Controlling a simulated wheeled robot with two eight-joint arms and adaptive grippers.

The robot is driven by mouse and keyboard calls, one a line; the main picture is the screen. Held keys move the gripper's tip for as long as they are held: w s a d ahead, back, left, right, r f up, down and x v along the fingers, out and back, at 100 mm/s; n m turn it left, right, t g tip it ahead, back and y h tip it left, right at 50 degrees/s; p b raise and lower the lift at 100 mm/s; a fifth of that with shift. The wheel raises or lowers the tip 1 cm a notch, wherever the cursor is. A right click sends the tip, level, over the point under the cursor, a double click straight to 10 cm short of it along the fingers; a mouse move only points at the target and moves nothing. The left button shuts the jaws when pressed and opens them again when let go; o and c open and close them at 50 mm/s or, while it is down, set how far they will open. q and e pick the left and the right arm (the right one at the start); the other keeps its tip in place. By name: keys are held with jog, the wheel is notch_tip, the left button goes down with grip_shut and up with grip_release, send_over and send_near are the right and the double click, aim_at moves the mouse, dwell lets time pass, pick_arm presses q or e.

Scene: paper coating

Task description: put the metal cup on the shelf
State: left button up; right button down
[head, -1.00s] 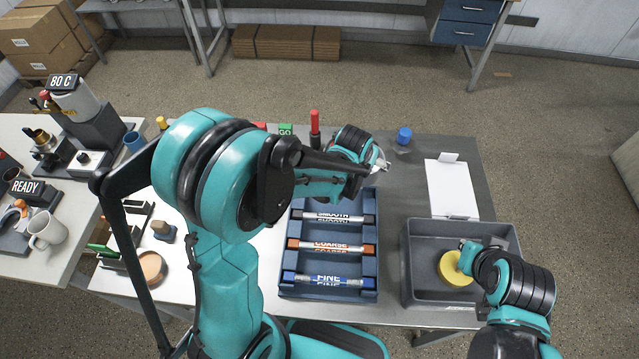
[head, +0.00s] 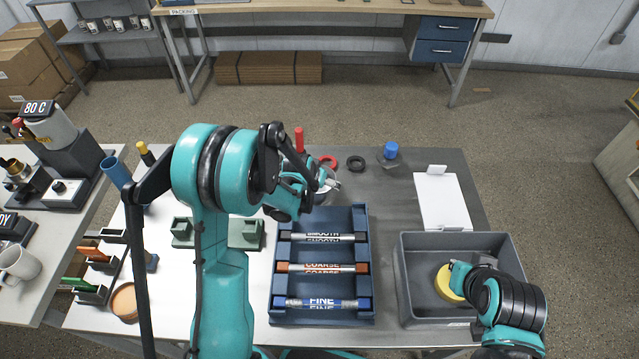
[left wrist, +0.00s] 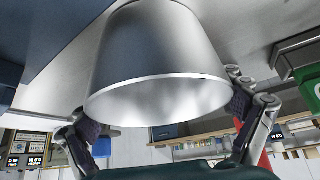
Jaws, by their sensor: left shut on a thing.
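The metal cup (left wrist: 160,65) fills the upper middle of the left wrist view, a smooth silver body with its wide rim towards the lower part of the picture. My left gripper (left wrist: 162,118) has a finger on each side of it and is shut on it. In the head view my left gripper (head: 328,182) is over the table beside the far end of the blue rack; the cup is mostly hidden there. A grey shelf (head: 105,37) with several small cups stands at the far upper left. My right gripper (head: 456,272) is at a yellow round thing (head: 447,284); its grip is unclear.
The blue rack (head: 362,257) holds three labelled rollers. A grey tray (head: 405,290) surrounds the yellow thing. A white sheet (head: 442,203) and a blue-topped thing (head: 391,151) lie on the right. A packing table (head: 330,8) stands beyond open floor (head: 380,105).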

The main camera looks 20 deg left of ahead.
pick_arm(q)
jog(key=shift+f, duration=0.15)
jog(key=o, duration=0.9)
jog(key=shift+c, duration=0.2)
